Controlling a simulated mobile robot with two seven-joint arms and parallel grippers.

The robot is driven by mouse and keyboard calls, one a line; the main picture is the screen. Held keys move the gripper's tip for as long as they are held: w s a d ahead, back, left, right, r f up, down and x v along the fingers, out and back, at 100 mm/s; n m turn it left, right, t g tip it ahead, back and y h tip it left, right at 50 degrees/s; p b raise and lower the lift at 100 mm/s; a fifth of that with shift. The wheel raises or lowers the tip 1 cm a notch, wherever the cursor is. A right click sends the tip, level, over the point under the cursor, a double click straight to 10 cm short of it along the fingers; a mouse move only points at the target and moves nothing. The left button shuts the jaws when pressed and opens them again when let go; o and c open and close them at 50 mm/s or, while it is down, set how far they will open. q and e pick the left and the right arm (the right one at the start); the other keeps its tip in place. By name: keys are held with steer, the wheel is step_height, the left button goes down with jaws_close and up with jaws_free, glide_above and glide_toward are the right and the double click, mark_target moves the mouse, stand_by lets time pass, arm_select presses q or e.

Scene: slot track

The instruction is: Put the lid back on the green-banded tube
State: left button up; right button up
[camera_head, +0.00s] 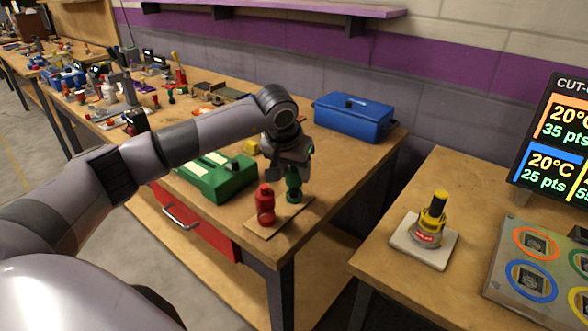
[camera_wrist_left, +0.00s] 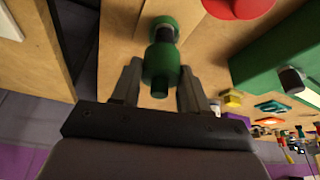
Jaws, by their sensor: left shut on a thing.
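The green-banded tube (camera_head: 294,196) stands upright near the front right corner of the left workbench, on a thin tan board. My left gripper (camera_head: 290,171) points down over it. In the left wrist view the two fingers (camera_wrist_left: 161,84) are shut on a green stepped cylinder (camera_wrist_left: 160,64), which looks like the lid. Below it, in line with it, are a dark grey section and the tube's green base (camera_wrist_left: 164,22). I cannot tell whether the lid is seated or slightly above the tube. My right gripper is not in view.
A red tube (camera_head: 265,206) stands close beside, on the same board (camera_head: 252,225). A green case (camera_head: 215,180) lies left, a blue toolbox (camera_head: 352,118) behind. A gap separates the tables.

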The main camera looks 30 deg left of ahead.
arm_select(q)
steer(key=o, duration=1.6)
steer(key=shift+c, duration=0.2)
steer(key=shift+r, duration=0.15)
steer(key=shift+r+p, duration=2.6)
steer(key=shift+r, duration=0.8)
jaws_close()
